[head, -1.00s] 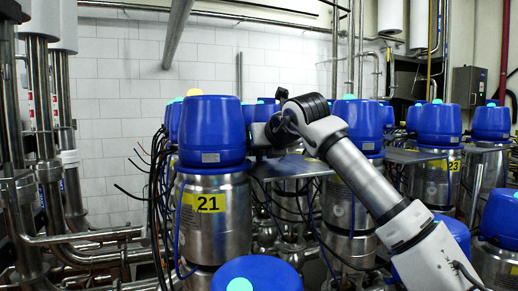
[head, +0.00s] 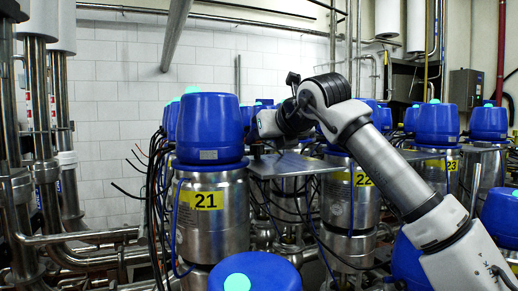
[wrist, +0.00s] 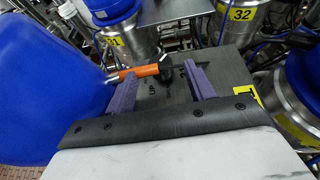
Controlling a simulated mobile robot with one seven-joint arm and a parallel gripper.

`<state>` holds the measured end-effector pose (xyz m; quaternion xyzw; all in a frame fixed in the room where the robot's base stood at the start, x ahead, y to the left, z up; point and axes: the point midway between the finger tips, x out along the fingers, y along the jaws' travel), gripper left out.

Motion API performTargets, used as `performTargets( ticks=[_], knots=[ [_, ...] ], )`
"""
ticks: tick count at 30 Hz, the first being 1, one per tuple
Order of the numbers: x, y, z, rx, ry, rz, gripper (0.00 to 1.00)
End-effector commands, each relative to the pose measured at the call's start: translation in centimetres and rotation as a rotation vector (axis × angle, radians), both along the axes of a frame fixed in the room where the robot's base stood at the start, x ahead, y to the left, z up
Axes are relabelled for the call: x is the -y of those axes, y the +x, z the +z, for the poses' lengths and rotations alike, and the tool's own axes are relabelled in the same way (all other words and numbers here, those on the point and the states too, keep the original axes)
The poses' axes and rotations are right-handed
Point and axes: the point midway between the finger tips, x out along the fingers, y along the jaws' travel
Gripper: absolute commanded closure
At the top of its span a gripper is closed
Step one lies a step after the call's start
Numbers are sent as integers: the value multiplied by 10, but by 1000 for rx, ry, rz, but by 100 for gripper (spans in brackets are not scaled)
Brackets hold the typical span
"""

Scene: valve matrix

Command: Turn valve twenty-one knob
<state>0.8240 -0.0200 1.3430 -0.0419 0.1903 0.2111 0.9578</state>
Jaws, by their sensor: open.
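Valve twenty-one (head: 200,200) is a steel cylinder with a yellow "21" label and a blue cap (head: 208,125), left of centre in the head view. In the wrist view a large blue cap (wrist: 45,85) fills the left side. An orange knob (wrist: 140,73) on a metal stem juts out from beside it, with a dark end at its right. My gripper (wrist: 157,72) is open; its purple fingers stand left and right, with the orange knob across the gap near their tips. I cannot tell whether they touch it. In the head view the wrist is right beside the cap, fingertips hidden.
Valve 22 (head: 352,205) and valve 23 (head: 438,175) stand to the right. Another blue cap (head: 255,272) is in front. Flat metal plates (head: 290,165) and loose cables lie between the valves. Valves 31 and 32 show in the wrist view (wrist: 243,15).

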Motion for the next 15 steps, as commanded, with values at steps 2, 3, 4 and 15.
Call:
performTargets(
  ticks=[2,3,4,15],
  knots=[
    [9,-17,5,3,-2,-3,46],
    [12,-25,9,3,-2,-1,46],
    [15,-30,11,2,-2,-3,46],
    [31,-69,31,-1,0,1,46]
  ],
)
